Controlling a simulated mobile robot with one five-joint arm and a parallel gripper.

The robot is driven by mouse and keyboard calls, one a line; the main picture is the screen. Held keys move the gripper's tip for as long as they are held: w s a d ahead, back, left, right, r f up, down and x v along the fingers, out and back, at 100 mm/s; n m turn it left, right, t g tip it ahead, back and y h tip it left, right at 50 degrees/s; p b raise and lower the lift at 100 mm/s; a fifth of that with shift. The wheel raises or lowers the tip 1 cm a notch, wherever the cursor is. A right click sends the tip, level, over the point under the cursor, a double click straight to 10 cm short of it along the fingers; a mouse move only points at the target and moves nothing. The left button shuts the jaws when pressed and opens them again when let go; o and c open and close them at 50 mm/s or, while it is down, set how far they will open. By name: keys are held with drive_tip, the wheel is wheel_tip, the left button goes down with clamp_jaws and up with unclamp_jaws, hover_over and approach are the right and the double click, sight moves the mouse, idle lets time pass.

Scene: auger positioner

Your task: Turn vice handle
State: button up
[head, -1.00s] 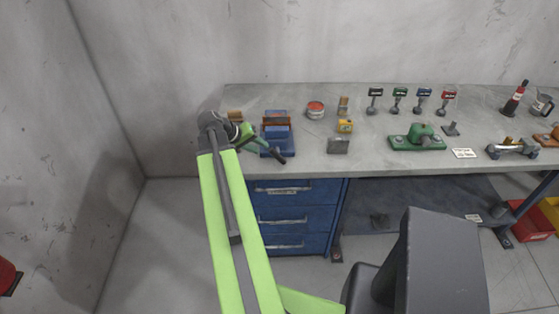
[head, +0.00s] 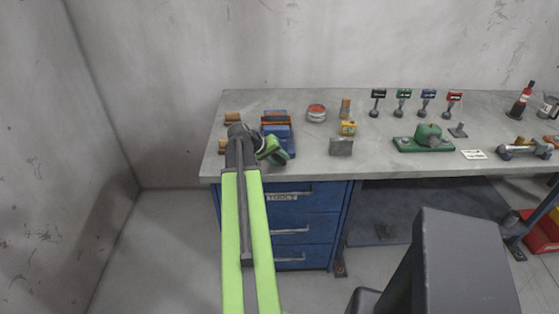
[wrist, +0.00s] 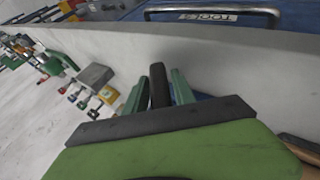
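The blue vice (head: 278,132) with brown-orange jaws stands on the left part of the bench in the head view. My gripper (head: 274,152) is at its front, over the bench edge, and covers the vice's lower front and handle there. In the wrist view the dark vice handle (wrist: 159,86) stands between the two green fingers of my gripper (wrist: 157,90). The fingers are apart, one on each side of the handle, with narrow gaps showing. The handle's lower end is hidden behind the gripper's dark front bar.
The grey bench top (head: 365,170) has free room right of the vice. A grey block (head: 341,147), a yellow box (head: 348,128), a red tin (head: 316,112) and a green device (head: 424,138) stand there. Blue drawers (head: 300,215) are below. A wall is left.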

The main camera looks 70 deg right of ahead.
clamp_jaws()
drive_tip(key=shift+r+t+p, duration=0.3)
drive_tip(key=shift+p, duration=0.5)
drive_tip(key=shift+f+m+t+y+p, duration=0.1)
drive_tip(key=shift+m+t+y+p, duration=0.2)
drive_tip(key=shift+t+y+p, duration=0.1)
drive_tip(key=shift+w+f+t, duration=0.2)
drive_tip(key=shift+f+t, duration=0.1)
drive_tip(key=shift+t, duration=0.4)
unclamp_jaws()
drive_tip(key=shift+a, duration=0.1)
